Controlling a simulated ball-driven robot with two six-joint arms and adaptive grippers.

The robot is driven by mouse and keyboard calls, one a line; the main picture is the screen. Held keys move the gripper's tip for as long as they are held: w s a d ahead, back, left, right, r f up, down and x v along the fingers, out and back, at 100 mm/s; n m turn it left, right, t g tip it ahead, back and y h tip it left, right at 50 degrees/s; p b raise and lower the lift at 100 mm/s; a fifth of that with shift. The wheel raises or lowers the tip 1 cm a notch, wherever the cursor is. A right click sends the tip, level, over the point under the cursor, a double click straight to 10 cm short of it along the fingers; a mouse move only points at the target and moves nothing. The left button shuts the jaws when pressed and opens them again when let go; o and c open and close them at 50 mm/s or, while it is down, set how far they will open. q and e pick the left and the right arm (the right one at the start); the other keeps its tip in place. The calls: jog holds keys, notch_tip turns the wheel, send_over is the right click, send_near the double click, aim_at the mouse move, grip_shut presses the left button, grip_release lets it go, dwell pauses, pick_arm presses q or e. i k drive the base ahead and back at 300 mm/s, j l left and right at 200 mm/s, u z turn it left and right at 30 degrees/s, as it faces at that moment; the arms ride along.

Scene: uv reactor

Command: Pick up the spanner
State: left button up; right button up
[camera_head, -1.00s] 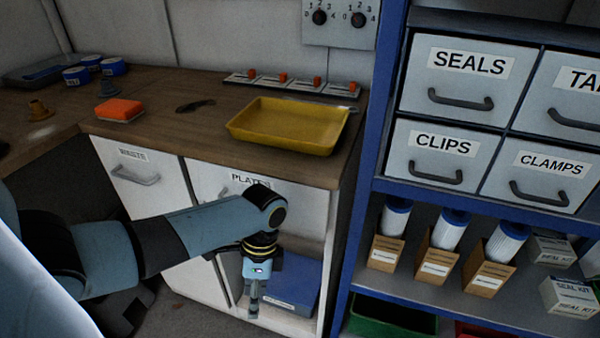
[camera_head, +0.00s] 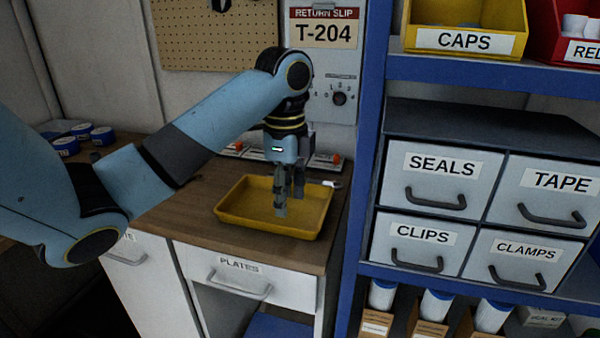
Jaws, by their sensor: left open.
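My left gripper (camera_head: 288,203) points down over the yellow tray (camera_head: 232,220) on the wooden counter. Its fingers are apart and I see nothing between them. It hangs in front of the tray's middle; I cannot tell how far above the tray floor the tips are. I cannot make out a spanner for certain. A small pale piece (camera_head: 332,184) shows at the tray's back right corner, too small to name. My right gripper is not in view.
The blue shelf post (camera_head: 362,170) stands close to the right of the tray, with labelled drawers (camera_head: 430,180) beyond. A strip with orange knobs (camera_head: 238,147) lies behind the tray. My left arm hides much of the counter at left.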

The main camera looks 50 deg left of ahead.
aim_at(309, 180)
jog(key=i+j, duration=0.65)
jog(key=j, duration=0.25)
